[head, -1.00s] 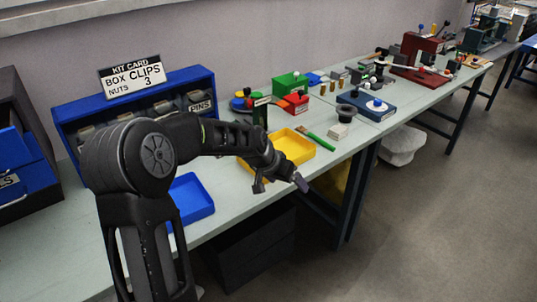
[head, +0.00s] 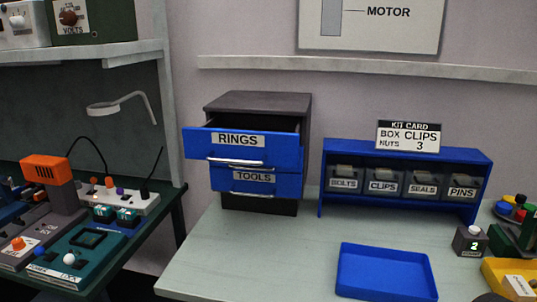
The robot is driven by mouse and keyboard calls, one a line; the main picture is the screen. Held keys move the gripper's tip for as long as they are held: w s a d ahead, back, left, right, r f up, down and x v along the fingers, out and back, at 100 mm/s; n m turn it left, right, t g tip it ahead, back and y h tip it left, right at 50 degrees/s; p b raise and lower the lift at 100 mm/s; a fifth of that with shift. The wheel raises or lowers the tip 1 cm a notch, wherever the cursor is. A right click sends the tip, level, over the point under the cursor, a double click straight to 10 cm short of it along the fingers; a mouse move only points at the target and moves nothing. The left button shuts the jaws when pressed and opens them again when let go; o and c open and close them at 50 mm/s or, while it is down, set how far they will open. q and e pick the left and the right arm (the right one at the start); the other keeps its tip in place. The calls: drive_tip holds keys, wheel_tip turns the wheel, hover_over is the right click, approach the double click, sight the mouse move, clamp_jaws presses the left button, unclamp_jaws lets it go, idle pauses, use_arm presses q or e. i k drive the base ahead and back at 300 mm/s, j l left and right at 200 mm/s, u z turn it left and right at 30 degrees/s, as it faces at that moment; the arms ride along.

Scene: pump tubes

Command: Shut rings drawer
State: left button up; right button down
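The rings drawer (head: 203,146), blue with a white RINGS label and a metal handle, is pulled out of the dark drawer cabinet (head: 262,103) on the workbench. Its dark inside shows above the front panel. Below it, the blue tools drawer (head: 226,180) looks shut or nearly so. Neither of my grippers is in the head view now.
A blue rack (head: 333,152) with several labelled bins and a kit card (head: 408,136) stands right of the cabinet. A blue tray (head: 385,272) lies in front. The bench (head: 245,252) before the cabinet is clear. Another bench with devices is at left.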

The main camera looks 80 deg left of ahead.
sight(238, 139)
drive_tip(key=i+j, duration=0.4)
drive_tip(key=j+u, duration=0.1)
drive_tip(key=u, duration=3.25)
